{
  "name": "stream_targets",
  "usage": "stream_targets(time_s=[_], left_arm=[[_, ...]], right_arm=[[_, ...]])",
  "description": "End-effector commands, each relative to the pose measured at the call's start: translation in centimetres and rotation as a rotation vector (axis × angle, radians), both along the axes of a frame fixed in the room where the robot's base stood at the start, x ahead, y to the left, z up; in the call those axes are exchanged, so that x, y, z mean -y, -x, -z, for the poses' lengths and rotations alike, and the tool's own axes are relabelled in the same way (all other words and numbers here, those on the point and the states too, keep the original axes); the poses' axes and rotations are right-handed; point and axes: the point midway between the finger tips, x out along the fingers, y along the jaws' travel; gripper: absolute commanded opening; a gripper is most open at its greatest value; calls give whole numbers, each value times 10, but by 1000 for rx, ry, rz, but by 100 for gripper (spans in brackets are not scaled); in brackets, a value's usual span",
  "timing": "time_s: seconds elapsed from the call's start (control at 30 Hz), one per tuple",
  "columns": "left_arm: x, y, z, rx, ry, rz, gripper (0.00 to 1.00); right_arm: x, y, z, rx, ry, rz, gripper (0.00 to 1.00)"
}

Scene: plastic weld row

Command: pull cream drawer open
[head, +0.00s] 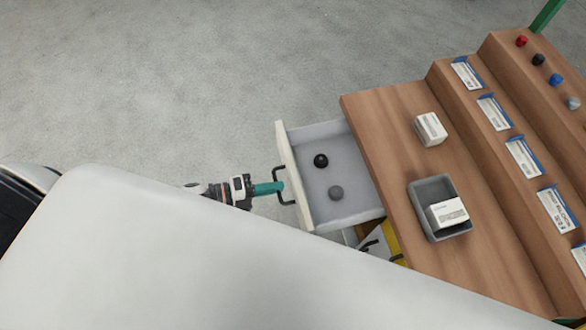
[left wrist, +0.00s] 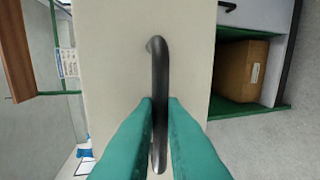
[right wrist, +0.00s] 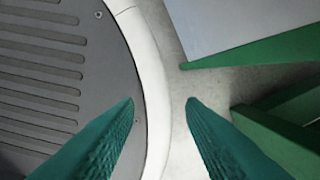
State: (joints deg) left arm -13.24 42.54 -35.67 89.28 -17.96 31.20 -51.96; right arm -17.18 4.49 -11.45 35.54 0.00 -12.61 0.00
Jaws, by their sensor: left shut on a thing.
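The cream drawer (head: 293,177) stands pulled out from the wooden bench in the head view, its inside showing. Its black bar handle (head: 280,172) is on the front face. My left gripper (head: 278,187) has its teal fingers at the handle. In the left wrist view the left gripper (left wrist: 160,120) is shut on the dark handle (left wrist: 160,75), one finger on each side, in front of the cream drawer front (left wrist: 115,60). My right gripper (right wrist: 160,105) is open and empty in the right wrist view, its fingers wide apart. It is not seen in the head view.
The bench top (head: 385,125) holds a white box (head: 430,129) and a grey bin (head: 422,196) with another box. A cardboard box (left wrist: 240,70) sits in a green-framed shelf. Floor (head: 200,70) beyond the drawer is clear.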

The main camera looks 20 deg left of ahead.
Motion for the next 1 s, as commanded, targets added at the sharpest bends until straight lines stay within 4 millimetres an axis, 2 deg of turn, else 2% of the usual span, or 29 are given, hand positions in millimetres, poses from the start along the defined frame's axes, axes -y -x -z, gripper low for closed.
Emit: stream_targets(time_s=[0.23,0.67,0.7,0.8,1.0], left_arm=[[-17,13,0,-1,-1,0,0],[-20,14,1,-1,0,-1,0],[-20,14,1,-1,0,-1,15],[-19,14,1,-1,0,-1,31],[-19,14,0,-1,0,-1,31]], right_arm=[[0,0,-1,0,0,0,36],[1,0,-2,0,1,-1,36],[1,0,-2,0,2,-1,36],[2,0,-2,0,2,-1,36],[2,0,-2,0,2,-1,36]])
